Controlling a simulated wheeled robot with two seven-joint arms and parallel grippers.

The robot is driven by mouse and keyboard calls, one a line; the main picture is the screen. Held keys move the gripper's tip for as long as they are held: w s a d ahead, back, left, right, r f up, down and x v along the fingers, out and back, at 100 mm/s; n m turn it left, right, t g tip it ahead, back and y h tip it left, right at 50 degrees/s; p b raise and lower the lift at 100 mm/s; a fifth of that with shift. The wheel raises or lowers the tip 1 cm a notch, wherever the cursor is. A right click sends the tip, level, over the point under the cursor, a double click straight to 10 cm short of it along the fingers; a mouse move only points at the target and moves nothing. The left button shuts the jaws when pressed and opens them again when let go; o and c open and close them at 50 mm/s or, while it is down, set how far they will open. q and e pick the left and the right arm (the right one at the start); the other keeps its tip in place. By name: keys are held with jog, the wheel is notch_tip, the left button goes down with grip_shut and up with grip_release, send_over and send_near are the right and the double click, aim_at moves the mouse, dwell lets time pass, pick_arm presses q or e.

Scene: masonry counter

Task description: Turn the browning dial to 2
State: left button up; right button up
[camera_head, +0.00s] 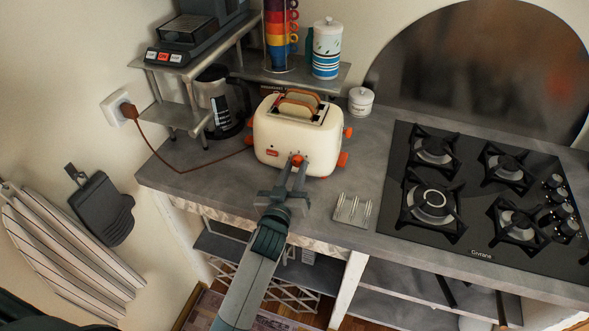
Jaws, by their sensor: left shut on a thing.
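The cream toaster (272,128) stands on the grey counter, with two slices of bread (299,100) showing in its top slots. An orange-red dial (297,159) sits on its front face, between the fingertips of my left gripper (297,164). The gripper is shut on this dial, and its fingers cover part of it. The dial's markings and setting are too small or hidden to read. Another orange-red knob or lever (342,158) is on the toaster's right side. My right gripper is not in view.
A toast rack (353,211) stands on the counter right of my left gripper. A gas hob (470,195) fills the right side. A brown cord (180,171) runs to the wall socket. A coffee maker (216,102) and shelf (185,68) stand back left; a white lidded jar (361,101) stands behind.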

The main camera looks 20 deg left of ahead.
pick_arm(q)
jog(key=n+p, duration=0.1)
jog(key=n, duration=0.2)
jog(key=shift+r, duration=0.15)
jog(key=shift+n+p, duration=0.4)
jog(key=shift+n, duration=0.4)
jog(key=o, duration=1)
jog(key=shift+o, duration=0.2)
